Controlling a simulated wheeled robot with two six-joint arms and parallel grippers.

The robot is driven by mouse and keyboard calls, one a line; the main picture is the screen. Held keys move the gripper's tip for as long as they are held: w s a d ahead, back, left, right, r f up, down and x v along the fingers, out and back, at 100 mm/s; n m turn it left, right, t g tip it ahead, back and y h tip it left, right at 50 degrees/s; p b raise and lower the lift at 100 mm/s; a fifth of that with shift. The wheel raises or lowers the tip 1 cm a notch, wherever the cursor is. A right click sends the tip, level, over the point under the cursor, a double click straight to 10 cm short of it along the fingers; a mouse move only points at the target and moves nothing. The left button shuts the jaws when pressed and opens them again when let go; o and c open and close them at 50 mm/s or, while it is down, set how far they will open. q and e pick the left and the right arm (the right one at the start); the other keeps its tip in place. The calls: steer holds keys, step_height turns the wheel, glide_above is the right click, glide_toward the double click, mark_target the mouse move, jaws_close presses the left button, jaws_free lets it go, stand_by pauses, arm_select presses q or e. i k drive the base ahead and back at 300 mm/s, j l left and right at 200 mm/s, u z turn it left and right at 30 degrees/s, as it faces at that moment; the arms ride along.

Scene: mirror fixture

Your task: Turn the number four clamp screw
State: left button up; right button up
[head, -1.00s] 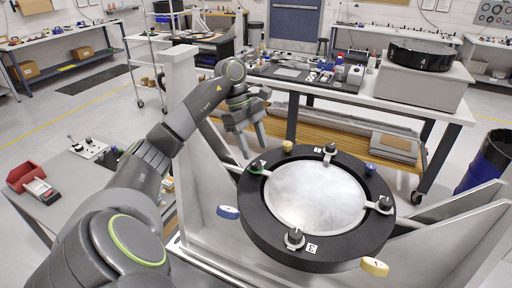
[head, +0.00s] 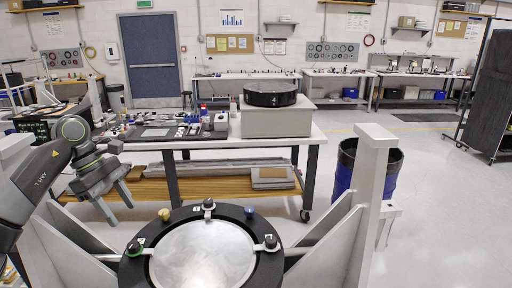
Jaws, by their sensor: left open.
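The mirror fixture is a black ring (head: 130,272) around a silver round mirror (head: 203,256), low in the head view and cut off by the bottom edge. Black clamp screws stand on the ring: one with green at the left (head: 135,248), one at the back (head: 209,204) and one at the right (head: 270,242). Their small number labels are too small to read surely. A yellow knob (head: 164,214) and a blue knob (head: 250,212) sit between them. My left gripper (head: 119,212) is open and empty, up and left of the ring, apart from the screws. My right gripper is not in view.
Pale fixture posts and braces flank the ring, with a tall post (head: 368,200) at the right. Behind is a workbench (head: 240,143) with tools and a black drum (head: 270,95) on a grey box. A blue-black barrel (head: 345,175) stands right of it.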

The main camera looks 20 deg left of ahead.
mark_target(271, 244)
steer(key=k, duration=1.5)
